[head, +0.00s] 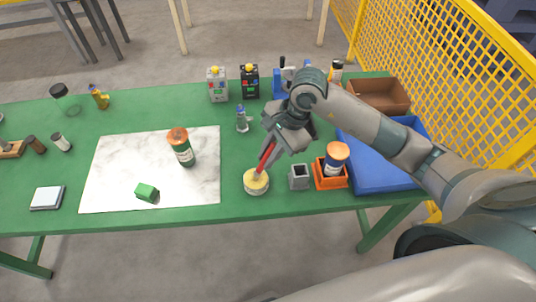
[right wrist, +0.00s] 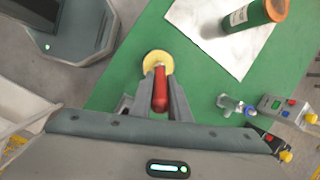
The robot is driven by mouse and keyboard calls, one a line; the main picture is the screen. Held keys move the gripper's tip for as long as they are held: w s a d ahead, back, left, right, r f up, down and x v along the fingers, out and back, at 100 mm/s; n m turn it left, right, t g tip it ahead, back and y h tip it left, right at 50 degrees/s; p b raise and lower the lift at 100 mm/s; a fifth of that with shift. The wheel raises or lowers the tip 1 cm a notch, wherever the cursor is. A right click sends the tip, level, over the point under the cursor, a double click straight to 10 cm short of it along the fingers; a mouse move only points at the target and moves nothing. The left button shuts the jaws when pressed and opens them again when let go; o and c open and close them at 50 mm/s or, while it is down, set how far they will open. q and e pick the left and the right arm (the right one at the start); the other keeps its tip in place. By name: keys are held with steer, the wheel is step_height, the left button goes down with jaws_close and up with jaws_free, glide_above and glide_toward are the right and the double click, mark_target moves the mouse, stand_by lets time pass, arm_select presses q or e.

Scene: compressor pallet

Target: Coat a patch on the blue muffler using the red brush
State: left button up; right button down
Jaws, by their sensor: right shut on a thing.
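My right gripper (head: 274,148) is shut on the red brush (head: 266,158), whose handle points up between the fingers. The brush's lower end meets the yellow top of a round pot (head: 256,187); I cannot tell how deep it is in it. In the right wrist view, the red handle (right wrist: 160,92) lies between the fingers, with the yellow pot (right wrist: 157,62) just beyond. A small grey fitting with a blue end (head: 242,121) stands left of the gripper and may be the blue muffler; it also shows in the right wrist view (right wrist: 236,104). My left gripper is out of view.
A green-and-orange canister (head: 181,148) and green block (head: 147,192) are on a white marble sheet (head: 110,165). A grey square cup (head: 299,177), an orange holder (head: 330,183) with a canister, and a blue tray (head: 385,175) stand right of the pot. Yellow mesh fencing (head: 440,60) is behind.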

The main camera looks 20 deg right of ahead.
steer(key=shift+s+f+b, duration=0.1)
steer(key=shift+f+b, duration=0.05)
steer(key=shift+b, duration=0.25)
stand_by(2.1)
steer(key=shift+r+p, duration=0.35)
steer(key=shift+r, duration=0.5)
steer(key=shift+r+p, duration=0.95)
steer(key=shift+r, duration=1.8)
steer(key=shift+f, duration=0.1)
